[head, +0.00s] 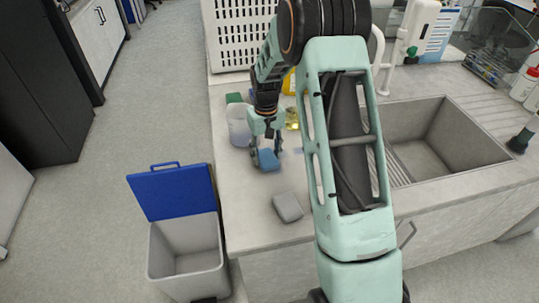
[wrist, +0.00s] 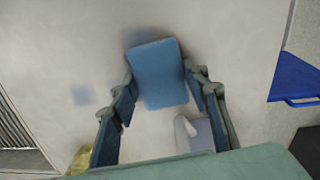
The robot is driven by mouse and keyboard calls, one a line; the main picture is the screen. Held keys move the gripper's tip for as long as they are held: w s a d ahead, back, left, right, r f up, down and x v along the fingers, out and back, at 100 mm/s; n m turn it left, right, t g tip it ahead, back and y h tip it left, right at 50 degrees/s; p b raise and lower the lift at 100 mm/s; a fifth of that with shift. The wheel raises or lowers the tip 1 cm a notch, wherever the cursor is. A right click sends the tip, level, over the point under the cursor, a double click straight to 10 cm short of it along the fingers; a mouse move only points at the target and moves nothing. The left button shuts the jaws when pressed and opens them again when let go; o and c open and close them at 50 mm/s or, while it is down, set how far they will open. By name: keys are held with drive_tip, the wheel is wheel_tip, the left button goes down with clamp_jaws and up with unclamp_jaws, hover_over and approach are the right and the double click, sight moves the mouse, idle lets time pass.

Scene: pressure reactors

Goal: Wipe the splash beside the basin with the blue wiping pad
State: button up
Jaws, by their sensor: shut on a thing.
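The blue wiping pad (head: 268,160) is between the fingers of my gripper (head: 265,150), low over the counter left of the basin (head: 440,130). In the wrist view the pad (wrist: 158,75) sits between both fingertips of my gripper (wrist: 165,88), which is shut on it. I cannot tell whether the pad touches the counter. A faint bluish splash (wrist: 83,95) lies on the counter to the left of the pad in the wrist view, apart from it, on the side of the ridged drainer. In the head view my arm covers much of that area.
A grey block (head: 288,207) lies near the counter's front. A whitish container (head: 238,125) stands close behind my gripper, with a yellow item (head: 291,118) nearby. A white perforated crate (head: 238,35) stands behind. A grey bin (head: 185,255) with a blue lid is on the floor.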

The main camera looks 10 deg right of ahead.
sight(288, 157)
drive_tip(key=shift+w, duration=0.4)
drive_tip(key=shift+s+d+f, duration=0.1)
drive_tip(key=shift+d, duration=3.55)
drive_tip(key=shift+d+r, duration=0.2)
drive_tip(key=shift+d, duration=3.15)
drive_tip(key=shift+r+p, duration=1.5)
drive_tip(key=shift+r, duration=1.5)
drive_tip(key=shift+r+p, duration=0.85)
drive_tip(key=shift+r, duration=0.65)
